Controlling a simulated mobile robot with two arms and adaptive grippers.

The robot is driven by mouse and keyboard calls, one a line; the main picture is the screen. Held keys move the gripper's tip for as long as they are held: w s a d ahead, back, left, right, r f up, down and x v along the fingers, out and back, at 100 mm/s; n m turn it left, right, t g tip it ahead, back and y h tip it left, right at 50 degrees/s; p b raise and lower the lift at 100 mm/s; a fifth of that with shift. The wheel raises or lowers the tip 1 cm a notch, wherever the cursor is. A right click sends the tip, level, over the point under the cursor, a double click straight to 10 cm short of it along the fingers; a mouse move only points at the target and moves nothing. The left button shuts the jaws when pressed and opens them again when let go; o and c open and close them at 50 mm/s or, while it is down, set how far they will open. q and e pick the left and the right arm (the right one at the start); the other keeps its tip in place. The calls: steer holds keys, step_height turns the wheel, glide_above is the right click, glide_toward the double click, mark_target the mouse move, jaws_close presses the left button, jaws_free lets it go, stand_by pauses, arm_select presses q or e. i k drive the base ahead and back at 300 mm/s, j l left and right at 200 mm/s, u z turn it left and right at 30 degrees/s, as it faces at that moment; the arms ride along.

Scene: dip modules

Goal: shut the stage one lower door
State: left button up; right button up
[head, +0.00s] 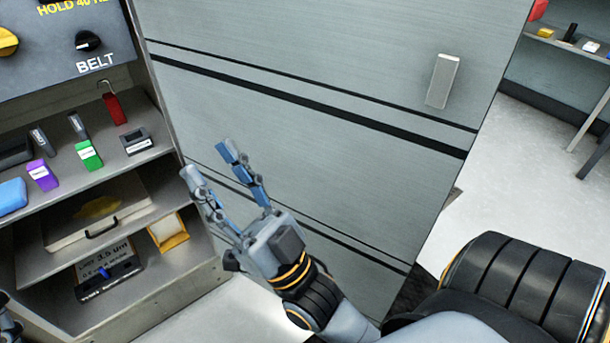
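A large grey door panel (330,165) with dark horizontal stripes fills the middle of the head view. A pale bar handle (442,80) sits near its right edge. The panel stands out from the right side of the open shelf bay, so the shelves are uncovered. My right gripper (208,160) is in front of the panel's left part, near the bay's right edge. Its two fingers are spread and nothing is between them. I cannot tell whether the fingers touch the panel. A small grey piece, seemingly of my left gripper (6,322), shows at the bottom left corner; its fingers cannot be made out.
The upper shelf (105,170) holds several small coloured modules and a red tag (114,108). Below are a tray with a handle (100,222), a yellow-framed box (168,232) and a black device (110,280). A control panel (55,50) is above. Pale floor (520,190) is clear at right.

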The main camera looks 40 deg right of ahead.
mark_target(325, 100)
steer(key=k+l+u, duration=0.25)
steer(key=k+l, duration=0.25)
steer(key=l, duration=0.15)
steer(key=k+l+u, duration=0.3)
steer(key=k+l, duration=0.25)
steer(key=l+u, duration=0.4)
steer(key=l, duration=1.2)
steer(key=i, duration=0.05)
